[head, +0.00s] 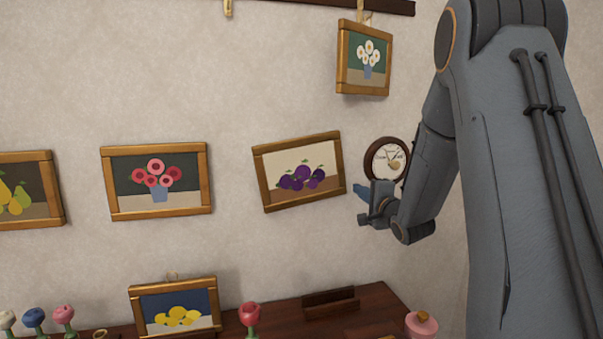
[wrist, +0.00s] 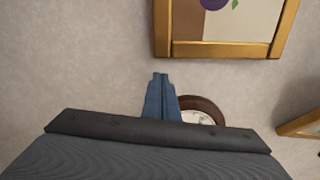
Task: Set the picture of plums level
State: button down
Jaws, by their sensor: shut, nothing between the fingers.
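In the wrist view a gap of bare wall shows between the fingertips and the frame.
A round wall clock (head: 386,160) is close behind my gripper; it also shows in the wrist view (wrist: 200,105). A white-flower picture (head: 363,60) hangs above. A red-flower picture (head: 157,181) hangs left. A dark wooden surface (head: 280,318) below holds a lemon picture (head: 176,308) and ornaments.

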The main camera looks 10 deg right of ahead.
jog(key=shift+a, duration=2.2)
dwell(2.0)
jog(key=shift+s+d, duration=0.1)
jog(key=shift+d+p, duration=0.35)
jog(key=shift+d, duration=0.6)
jog(key=p, duration=0.3)
send_near(345, 189)
jog(key=shift+d+f, duration=0.1)
jog(key=shift+d, duration=0.8)
